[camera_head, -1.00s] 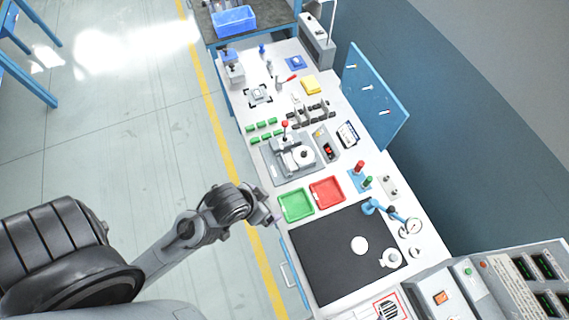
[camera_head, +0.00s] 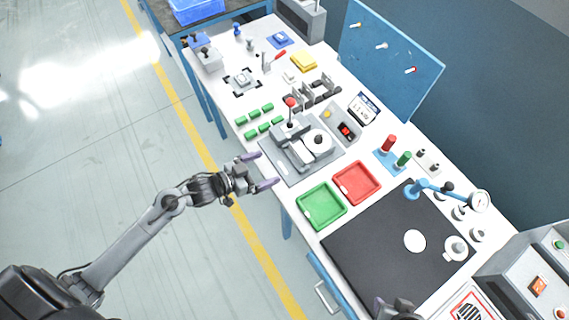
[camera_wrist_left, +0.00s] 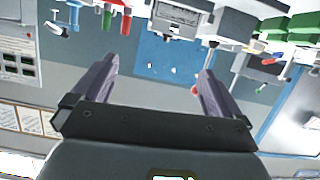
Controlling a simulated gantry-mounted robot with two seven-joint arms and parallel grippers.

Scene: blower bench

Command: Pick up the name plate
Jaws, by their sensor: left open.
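I cannot pick out the name plate for certain. A small white panel with a blue edge and dark characters (camera_head: 364,107) stands at the back of the bench; I cannot tell whether it is the plate. My left gripper (camera_head: 262,171) is open and empty, at the bench's near edge, left of the grey fixture with a red-knobbed lever (camera_head: 302,148). In the left wrist view its two fingers (camera_wrist_left: 158,75) are apart with nothing between them. A dark part of mine (camera_head: 395,308), perhaps the right gripper, shows at the bottom edge; its jaws cannot be made out.
A green tray (camera_head: 321,206) and a red tray (camera_head: 357,182) lie right of my left gripper, before a black mat (camera_head: 370,255). Several green blocks (camera_head: 262,120) lie beyond. A blue upright board (camera_head: 385,60) edges the back.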

